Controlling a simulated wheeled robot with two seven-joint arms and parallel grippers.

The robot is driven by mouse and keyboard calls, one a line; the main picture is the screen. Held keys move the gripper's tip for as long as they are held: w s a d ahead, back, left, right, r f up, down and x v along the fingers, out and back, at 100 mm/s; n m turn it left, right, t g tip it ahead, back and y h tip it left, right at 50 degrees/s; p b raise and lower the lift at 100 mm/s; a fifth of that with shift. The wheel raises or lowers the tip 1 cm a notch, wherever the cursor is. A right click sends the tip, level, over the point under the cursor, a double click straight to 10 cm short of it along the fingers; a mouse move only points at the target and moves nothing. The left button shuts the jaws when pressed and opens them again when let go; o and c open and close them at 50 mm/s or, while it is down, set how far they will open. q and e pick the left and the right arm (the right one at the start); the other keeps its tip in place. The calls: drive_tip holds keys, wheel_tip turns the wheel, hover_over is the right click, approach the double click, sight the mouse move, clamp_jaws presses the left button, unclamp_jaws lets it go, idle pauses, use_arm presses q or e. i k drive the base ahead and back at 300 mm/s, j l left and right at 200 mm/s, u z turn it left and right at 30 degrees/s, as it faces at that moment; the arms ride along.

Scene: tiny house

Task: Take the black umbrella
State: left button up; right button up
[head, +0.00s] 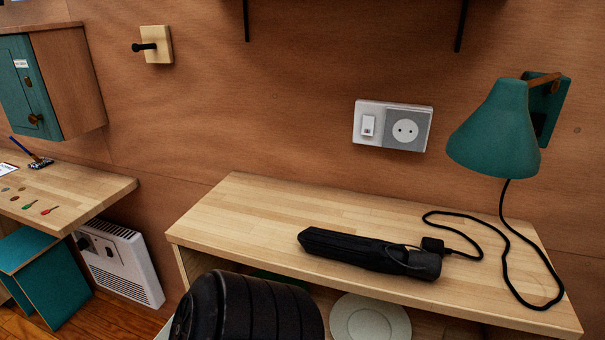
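The black umbrella (352,250) is folded and lies on its side on the light wooden shelf top (245,205). Its slimmer end points left and its handle (425,265) points right, near the front edge. A thin dark strap loops by the handle. Neither of my grippers shows in the head view, so nothing is seen touching the umbrella.
A black cord with a plug (433,245) lies right behind the umbrella handle and runs to the green wall lamp (497,130). A wall socket (405,130) is above. The shelf top left of the umbrella is clear. A wall heater (118,262) stands left.

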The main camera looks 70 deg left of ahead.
sight(376, 255)
drive_tip(key=u, duration=1.8)
drive_tip(key=j, duration=0.1)
